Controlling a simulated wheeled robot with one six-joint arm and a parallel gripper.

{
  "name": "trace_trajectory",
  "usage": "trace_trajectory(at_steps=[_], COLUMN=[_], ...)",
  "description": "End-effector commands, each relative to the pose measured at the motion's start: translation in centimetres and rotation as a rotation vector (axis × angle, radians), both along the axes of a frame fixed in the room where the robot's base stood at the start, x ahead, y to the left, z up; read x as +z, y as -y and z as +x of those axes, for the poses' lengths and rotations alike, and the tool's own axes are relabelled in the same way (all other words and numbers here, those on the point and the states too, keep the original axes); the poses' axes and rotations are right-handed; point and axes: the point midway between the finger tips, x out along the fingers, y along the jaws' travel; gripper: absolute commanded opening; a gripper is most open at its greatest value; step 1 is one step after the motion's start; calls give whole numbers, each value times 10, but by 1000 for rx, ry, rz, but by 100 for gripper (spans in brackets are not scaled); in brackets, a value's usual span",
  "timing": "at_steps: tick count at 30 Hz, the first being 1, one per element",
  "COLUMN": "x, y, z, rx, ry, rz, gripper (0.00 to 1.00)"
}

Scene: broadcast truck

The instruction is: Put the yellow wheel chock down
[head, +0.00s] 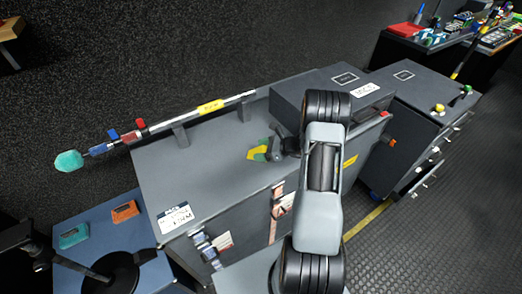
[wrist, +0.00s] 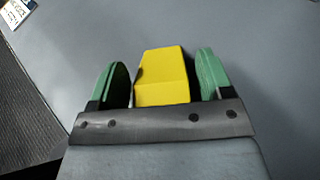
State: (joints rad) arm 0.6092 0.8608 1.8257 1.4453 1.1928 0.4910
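The yellow wheel chock (wrist: 163,75) is between the two green fingers of my gripper (wrist: 162,62) in the wrist view. A narrow gap shows on each side of it, so the fingers look open around it and not pressed on it. In the head view the chock (head: 256,154) shows as a small yellow patch by my gripper (head: 263,151), low over the grey top of the long case (head: 195,155). The chock appears to rest on that top. Its near end is hidden behind the gripper body.
A pole with a teal end (head: 68,161) lies on supports along the case's back edge. A raised dark box (head: 325,85) stands right of my gripper. A white label (head: 175,217) is at the left front corner. The case top left of the gripper is clear.

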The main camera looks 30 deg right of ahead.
Motion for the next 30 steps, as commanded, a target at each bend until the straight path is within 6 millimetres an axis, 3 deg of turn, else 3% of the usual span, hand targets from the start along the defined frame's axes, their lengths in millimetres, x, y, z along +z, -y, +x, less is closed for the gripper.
trace_trajectory(at_steps=[11,30], x=[6,43], y=[0,77], z=[0,-60], rx=[0,-3], ry=[0,1], rz=[0,-1], gripper=[78,78])
